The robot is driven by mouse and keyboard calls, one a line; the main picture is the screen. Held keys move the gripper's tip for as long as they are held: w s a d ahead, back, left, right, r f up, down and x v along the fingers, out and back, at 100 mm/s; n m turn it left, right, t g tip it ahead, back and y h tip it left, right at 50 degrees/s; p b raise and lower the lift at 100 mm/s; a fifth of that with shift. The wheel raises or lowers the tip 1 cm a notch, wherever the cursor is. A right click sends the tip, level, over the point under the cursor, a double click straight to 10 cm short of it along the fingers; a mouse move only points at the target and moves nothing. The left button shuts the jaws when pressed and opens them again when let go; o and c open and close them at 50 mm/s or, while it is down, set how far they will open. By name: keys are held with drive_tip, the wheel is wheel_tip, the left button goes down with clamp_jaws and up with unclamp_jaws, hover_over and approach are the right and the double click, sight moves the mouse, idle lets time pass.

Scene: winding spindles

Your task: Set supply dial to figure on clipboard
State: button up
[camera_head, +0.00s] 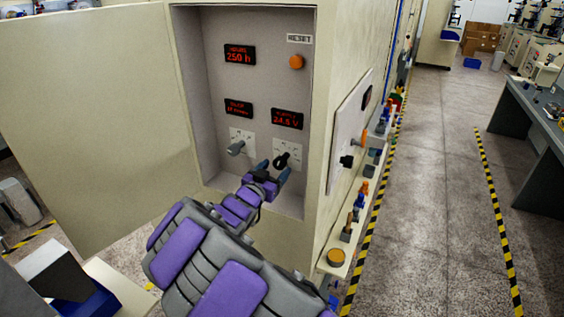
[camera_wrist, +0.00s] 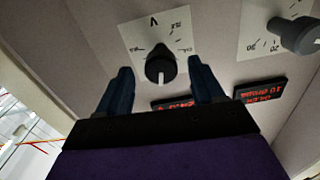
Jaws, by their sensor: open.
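The supply dial (camera_head: 282,160) is a dark knob on a white scale plate inside the open cabinet, below a red display (camera_head: 287,119) reading about 24.5 V. In the wrist view, upside down, the black dial (camera_wrist: 160,70) has a white pointer mark and a plate marked V. My gripper (camera_head: 275,170) is open in front of it. In the wrist view my gripper's (camera_wrist: 161,80) two fingers stand on either side of the knob, with gaps; I cannot tell how deep they reach. I cannot make out a clipboard in either view.
A second grey knob (camera_head: 236,149) sits left of the dial, under another display (camera_head: 238,107). Above are a 250 h display (camera_head: 239,55) and an orange reset button (camera_head: 296,62). The cabinet door (camera_head: 95,120) stands open at left. A clear aisle (camera_head: 430,200) runs at right.

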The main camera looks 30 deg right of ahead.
sight(277, 166)
drive_tip(key=x, duration=0.3)
drive_tip(key=shift+w+a, duration=0.1)
drive_tip(key=shift+w, duration=0.05)
drive_tip(key=shift+x, duration=1.15)
drive_tip(key=shift+c, duration=0.4)
drive_tip(key=c, duration=0.9)
drive_tip(key=shift+c, duration=0.2)
drive_tip(key=shift+a+r+n+p, duration=0.1)
drive_tip(key=shift+n+p, duration=0.2)
drive_tip(key=shift+p, duration=0.45)
drive_tip(key=n+p, duration=0.2)
drive_tip(key=p, duration=0.3)
drive_tip(key=shift+r+n+p, duration=0.15)
drive_tip(key=shift+n+p, duration=0.15)
drive_tip(key=shift+n, duration=0.1)
drive_tip(key=n+p, duration=0.2)
drive_tip(key=p, duration=0.1)
drive_tip(key=shift+n+p, duration=0.3)
